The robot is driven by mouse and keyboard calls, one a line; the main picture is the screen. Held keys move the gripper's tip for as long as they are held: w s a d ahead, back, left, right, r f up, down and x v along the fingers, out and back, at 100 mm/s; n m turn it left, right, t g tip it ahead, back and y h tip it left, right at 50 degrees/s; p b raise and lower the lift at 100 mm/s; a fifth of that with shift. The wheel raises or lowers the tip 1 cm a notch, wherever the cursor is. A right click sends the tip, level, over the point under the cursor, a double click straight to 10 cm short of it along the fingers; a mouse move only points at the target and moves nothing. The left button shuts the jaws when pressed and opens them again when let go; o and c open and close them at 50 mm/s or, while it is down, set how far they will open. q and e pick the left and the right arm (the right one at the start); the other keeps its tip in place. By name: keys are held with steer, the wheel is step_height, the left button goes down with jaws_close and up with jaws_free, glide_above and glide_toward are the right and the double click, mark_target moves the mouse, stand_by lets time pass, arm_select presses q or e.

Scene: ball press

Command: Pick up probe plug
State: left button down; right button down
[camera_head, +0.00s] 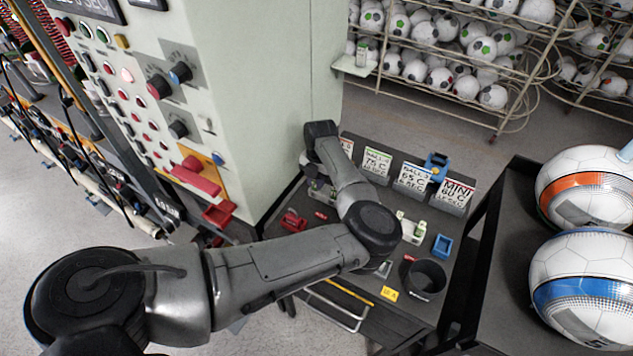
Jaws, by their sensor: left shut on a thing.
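My left arm comes in from the lower left, reaches over the dark bench and bends back at its wrist. My left gripper (319,190) is low over the bench's left part, partly behind my own forearm. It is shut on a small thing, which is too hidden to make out. I cannot pick out the probe plug for certain. A small red fitting (293,222) lies on the bench just below and left of the gripper. A white and green fitting (413,230) and a blue fitting (443,246) stand to the right of my arm. My right gripper is not in view.
A panel cabinet (270,80) with knobs and buttons stands left of the bench. Labelled cards (411,179) line the bench's back edge. A black cup (426,278) stands at its right front. A dark cart with large balls (580,285) is at right; ball racks (450,60) are behind.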

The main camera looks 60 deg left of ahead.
arm_select(q)
steer(key=shift+r, duration=0.7)
step_height(320, 180, up, 3)
steer(key=shift+f, duration=0.2)
steer(key=s+d+r, duration=0.5)
steer(key=d+r, duration=0.1)
steer(key=d, duration=0.4)
steer(key=shift+d+r, duration=0.25)
steer(key=shift+r, duration=0.15)
